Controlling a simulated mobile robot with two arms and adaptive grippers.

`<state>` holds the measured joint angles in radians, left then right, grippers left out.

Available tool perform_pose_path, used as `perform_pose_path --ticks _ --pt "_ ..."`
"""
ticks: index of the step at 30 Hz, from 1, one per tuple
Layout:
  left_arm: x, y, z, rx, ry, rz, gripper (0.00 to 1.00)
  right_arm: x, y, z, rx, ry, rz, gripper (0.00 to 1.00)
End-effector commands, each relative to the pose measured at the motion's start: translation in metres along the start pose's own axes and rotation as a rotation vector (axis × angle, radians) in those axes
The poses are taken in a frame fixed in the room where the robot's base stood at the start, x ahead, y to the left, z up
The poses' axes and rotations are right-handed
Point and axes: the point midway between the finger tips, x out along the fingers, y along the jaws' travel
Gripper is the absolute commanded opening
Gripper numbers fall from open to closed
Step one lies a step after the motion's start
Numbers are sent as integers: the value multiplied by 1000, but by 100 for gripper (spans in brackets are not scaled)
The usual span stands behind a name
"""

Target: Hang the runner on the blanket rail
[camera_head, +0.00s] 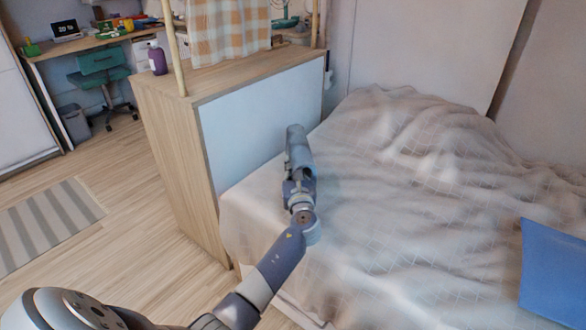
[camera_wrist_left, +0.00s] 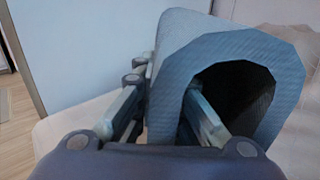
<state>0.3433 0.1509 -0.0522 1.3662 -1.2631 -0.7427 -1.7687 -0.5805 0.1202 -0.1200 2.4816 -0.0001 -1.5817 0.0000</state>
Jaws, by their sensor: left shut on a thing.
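A blue-grey cloth, seemingly the runner (camera_head: 296,142), hangs in a thick arched fold over the bed, beside the cabinet's pale end panel. My left gripper (camera_head: 299,180) is shut on it. In the left wrist view the runner (camera_wrist_left: 255,55) shows a dark hollow under its fold; one finger of my left gripper (camera_wrist_left: 165,125) reaches into the hollow and the other stays outside its left side. Two upright wooden posts (camera_head: 174,45) stand on the cabinet with a checked orange-and-white cloth (camera_head: 222,30) between them; their top is out of view, so I cannot confirm the blanket rail. My right gripper is not in view.
The wooden cabinet (camera_head: 165,120) stands left of the bed (camera_head: 400,215), which has a rumpled pale cover and a blue pillow (camera_head: 552,270). A purple bottle (camera_head: 157,58) stands on the cabinet. Floor at left is mostly clear, with a striped rug (camera_head: 45,222).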

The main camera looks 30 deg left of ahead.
Motion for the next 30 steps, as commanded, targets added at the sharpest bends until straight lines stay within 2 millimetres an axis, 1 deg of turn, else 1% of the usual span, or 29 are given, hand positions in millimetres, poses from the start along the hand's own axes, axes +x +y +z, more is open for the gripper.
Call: perform_pose_path --ticks 4,5,6,7,8,16,19,20,23,24,30 --pt "0 0 -2 0 -1 0 0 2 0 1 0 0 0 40" --pt "0 0 -3 0 0 0 12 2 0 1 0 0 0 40" --pt "0 0 -2 0 0 1 21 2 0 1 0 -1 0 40" --pt "0 0 -2 0 0 1 28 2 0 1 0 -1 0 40" --pt "0 0 -2 0 0 1 30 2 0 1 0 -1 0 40" --pt "0 0 -2 0 0 1 30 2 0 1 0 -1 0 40" --pt "0 0 2 -1 -1 0 30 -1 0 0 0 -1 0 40" --pt "-2 0 1 0 0 0 30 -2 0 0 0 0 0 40" --pt "-16 0 1 0 2 -1 30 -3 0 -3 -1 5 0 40" --pt "-23 0 1 0 2 -1 30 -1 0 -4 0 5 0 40" --pt "-65 0 2 -1 2 0 30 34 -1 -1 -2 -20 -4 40"
